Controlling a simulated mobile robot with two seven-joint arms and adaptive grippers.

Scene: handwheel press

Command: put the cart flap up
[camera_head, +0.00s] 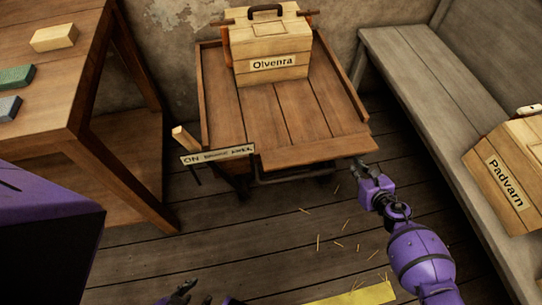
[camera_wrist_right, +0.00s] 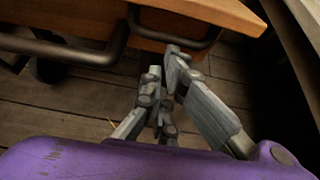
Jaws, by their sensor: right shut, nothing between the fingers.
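The wooden cart (camera_head: 270,115) stands against the far wall. Its flap (camera_head: 318,147) is the paler board along the near edge; it looks about level with the bed, but I cannot tell its exact angle. In the right wrist view the flap's edge (camera_wrist_right: 235,16) crosses the top, with dark metal bars below it. My right gripper (camera_head: 363,170) is shut and empty, just below and near the flap's right corner; its fingertips (camera_wrist_right: 167,60) show no clear contact with the flap. My left gripper (camera_head: 196,290) is at the bottom edge of the head view, partly cut off, away from the cart.
A case labelled Olvenra (camera_head: 270,50) stands on the cart's far end. A sign (camera_head: 217,155) and a pale wooden handle are at the cart's left front corner. A table (camera_head: 75,75) with blocks is left. A bench (camera_head: 430,110) with a Padvarn box (camera_head: 500,175) is right. Straw litters the floor.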

